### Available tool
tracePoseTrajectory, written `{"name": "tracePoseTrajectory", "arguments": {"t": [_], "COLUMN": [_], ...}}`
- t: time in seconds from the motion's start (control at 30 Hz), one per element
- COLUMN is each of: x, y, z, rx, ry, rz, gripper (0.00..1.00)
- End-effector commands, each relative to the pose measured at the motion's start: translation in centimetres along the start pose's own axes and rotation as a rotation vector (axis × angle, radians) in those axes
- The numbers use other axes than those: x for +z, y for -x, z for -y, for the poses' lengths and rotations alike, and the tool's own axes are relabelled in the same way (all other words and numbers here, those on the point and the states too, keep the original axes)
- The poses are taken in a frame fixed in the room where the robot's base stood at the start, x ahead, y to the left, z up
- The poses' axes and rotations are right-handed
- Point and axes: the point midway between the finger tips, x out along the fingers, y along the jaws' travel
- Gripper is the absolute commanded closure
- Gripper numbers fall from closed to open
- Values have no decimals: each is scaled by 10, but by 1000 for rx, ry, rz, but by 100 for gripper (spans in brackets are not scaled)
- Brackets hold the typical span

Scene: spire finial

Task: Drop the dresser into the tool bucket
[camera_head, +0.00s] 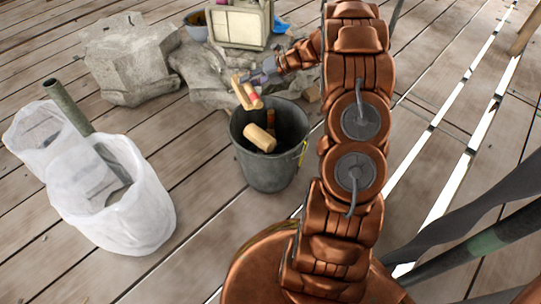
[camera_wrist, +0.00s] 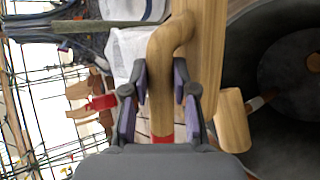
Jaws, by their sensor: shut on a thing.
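The dresser (camera_head: 243,93) is a pale wooden tool with a red band and a bent handle. My gripper (camera_head: 262,78) is shut on it. In the wrist view, the fingers (camera_wrist: 162,82) close on both sides of its curved handle, and its thicker body (camera_wrist: 207,45) runs alongside. The dresser hangs tilted in the air over the back left rim of the tool bucket (camera_head: 262,175), a dark grey open pail. The bucket's inside shows at the right of the wrist view (camera_wrist: 270,65). Whether the dresser touches the rim cannot be told.
A wooden mallet head (camera_head: 260,138) and another tool sit in the bucket. White rubble sacks (camera_head: 135,215) stand to the left, one with a pipe (camera_head: 66,105). Grey stone blocks (camera_head: 133,62) and a pale box (camera_head: 240,25) are behind. Bare planks surround the bucket's front.

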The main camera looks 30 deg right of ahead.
Motion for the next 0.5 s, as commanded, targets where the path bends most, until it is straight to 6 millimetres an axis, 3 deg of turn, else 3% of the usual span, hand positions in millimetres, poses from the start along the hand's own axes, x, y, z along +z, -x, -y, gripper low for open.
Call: {"name": "tracePoseTrajectory", "arguments": {"t": [0.03,0.2,0.33,0.5], "x": [-9,-35,-47,-53], "y": [10,37,49,53], "z": [22,65,83,92], "rx": [9,18,22,23], "ry": [4,35,48,54], "rz": [-15,-61,-80,-87], "gripper": [100,100,100,100]}}
